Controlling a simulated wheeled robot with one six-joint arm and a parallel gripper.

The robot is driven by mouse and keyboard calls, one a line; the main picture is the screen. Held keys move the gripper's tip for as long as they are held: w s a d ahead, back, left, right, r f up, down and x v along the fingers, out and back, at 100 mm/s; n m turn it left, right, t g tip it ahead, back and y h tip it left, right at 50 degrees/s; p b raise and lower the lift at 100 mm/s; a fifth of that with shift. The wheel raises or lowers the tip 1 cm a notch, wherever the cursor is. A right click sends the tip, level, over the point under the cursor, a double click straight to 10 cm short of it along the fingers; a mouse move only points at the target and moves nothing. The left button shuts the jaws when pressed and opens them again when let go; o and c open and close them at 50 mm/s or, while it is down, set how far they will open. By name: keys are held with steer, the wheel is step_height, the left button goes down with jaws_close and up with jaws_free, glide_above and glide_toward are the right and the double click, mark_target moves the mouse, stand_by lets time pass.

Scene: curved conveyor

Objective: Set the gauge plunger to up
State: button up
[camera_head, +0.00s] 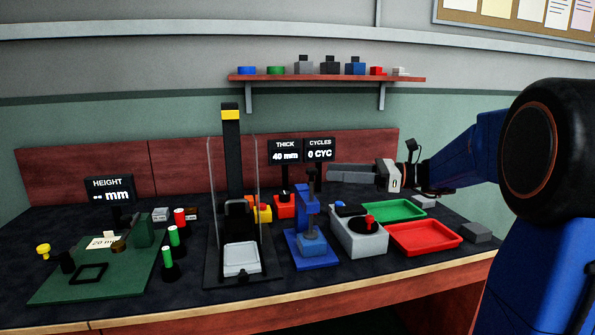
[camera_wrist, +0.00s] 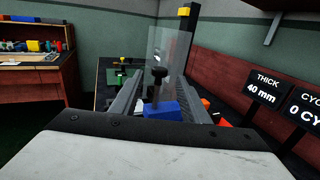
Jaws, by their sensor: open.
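My gripper (camera_head: 332,173) reaches in from the right, level, with its jaws open and empty; its two grey fingers also show in the wrist view (camera_wrist: 155,85). A blue stand (camera_head: 308,212) with a blue block at its foot stands left of and below the fingertips in the head view. In the wrist view a blue part (camera_wrist: 161,109) with a dark upright stem and round knob (camera_wrist: 159,72) shows between the fingers; I cannot tell whether this is the gauge plunger. The THICK display (camera_head: 285,151) reads 40 mm. The HEIGHT display (camera_head: 109,190) shows dashes.
A clear-sided black column (camera_head: 231,150) stands left of the blue stand. A grey box (camera_head: 361,236) with a red knob, a green tray (camera_head: 391,210) and a red tray (camera_head: 425,237) lie right. A green plate (camera_head: 95,275) with fixtures is far left.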

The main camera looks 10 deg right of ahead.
steer(key=x, duration=1.1)
steer(key=shift+a, duration=0.1)
steer(key=shift+c, duration=0.7)
jaws_close()
steer(key=shift+r, duration=0.1)
